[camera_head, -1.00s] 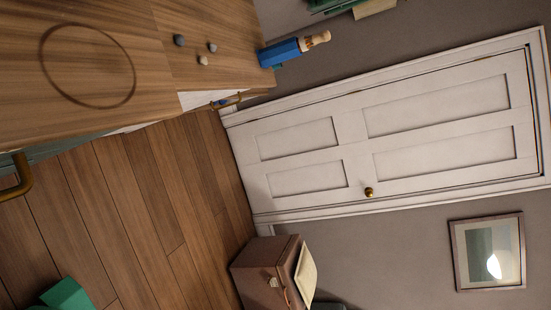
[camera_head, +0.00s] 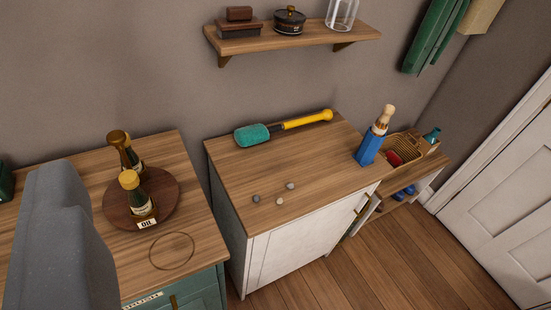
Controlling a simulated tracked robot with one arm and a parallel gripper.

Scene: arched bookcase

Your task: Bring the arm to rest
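My gripper's fingers do not show in the camera view. A large smooth grey shape, which looks like part of my own body, fills the lower left and hides part of the left cabinet. No held object shows.
The right cabinet (camera_head: 235,175) carries a teal-headed mallet (camera_head: 253,135), several pebbles and a blue-based bottle (camera_head: 370,148). A shelf (camera_head: 290,45) is above. Floor (camera_head: 420,265) is clear toward the door (camera_head: 510,220).

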